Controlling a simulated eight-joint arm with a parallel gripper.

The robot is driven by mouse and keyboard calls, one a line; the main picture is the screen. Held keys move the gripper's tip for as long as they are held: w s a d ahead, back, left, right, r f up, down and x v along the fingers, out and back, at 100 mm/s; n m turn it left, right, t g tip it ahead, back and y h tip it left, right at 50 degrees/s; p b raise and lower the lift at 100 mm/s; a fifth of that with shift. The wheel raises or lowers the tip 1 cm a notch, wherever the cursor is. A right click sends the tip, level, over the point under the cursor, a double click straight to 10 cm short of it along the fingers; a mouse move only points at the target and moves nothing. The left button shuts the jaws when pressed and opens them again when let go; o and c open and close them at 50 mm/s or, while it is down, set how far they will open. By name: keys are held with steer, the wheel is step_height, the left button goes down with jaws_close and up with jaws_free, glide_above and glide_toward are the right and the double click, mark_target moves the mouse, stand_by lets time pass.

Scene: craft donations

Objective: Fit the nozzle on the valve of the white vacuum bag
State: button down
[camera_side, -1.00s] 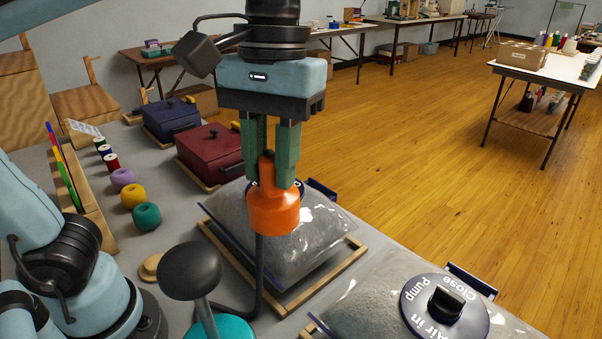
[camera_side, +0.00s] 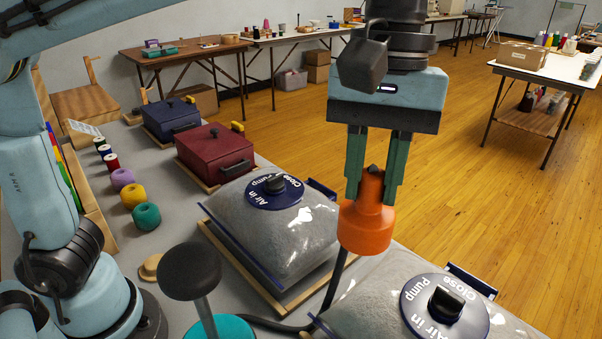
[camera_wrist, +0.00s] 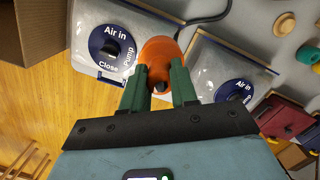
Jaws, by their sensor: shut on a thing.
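My gripper (camera_side: 372,200) is shut on the orange nozzle (camera_side: 366,228), holding it upright in the air with its wide end down. The wrist view also shows the nozzle (camera_wrist: 160,52) between the fingers. A black hose (camera_side: 337,282) hangs from it. Two clear bags with pale grey-white filling lie on the table: a near bag (camera_side: 362,303) at lower right and a far bag (camera_side: 250,235) left of the nozzle. I cannot tell which is the white one. Each has a dark blue round valve with a black knob: near valve (camera_side: 418,308), far valve (camera_side: 293,197). The nozzle touches neither.
A pump with a black knob handle (camera_side: 190,271) and teal base (camera_side: 222,329) stands in front. A red case (camera_side: 213,150) and blue case (camera_side: 170,117) lie behind the far bag. Yarn balls (camera_side: 146,216) and thread spools sit at left. The hose trails across the table.

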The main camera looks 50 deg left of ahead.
steer(key=w+d+n, duration=0.2)
steer(key=w+d, duration=0.4)
steer(key=d, duration=0.4)
steer(key=shift+w+f, duration=0.1)
steer(key=shift+f, duration=2.65)
steer(key=shift+f, duration=2.1)
steer(key=c, duration=0.8)
jaws_free()
steer(key=shift+r, duration=0.1)
steer(key=shift+w+a+r, duration=0.1)
steer(key=shift+r, duration=1.1)
steer(key=shift+w+a+r, duration=0.1)
steer(key=shift+w+r, duration=0.05)
steer(key=shift+r, duration=1.1)
steer(key=shift+w+a+r, duration=0.1)
steer(key=shift+r, duration=1.1)
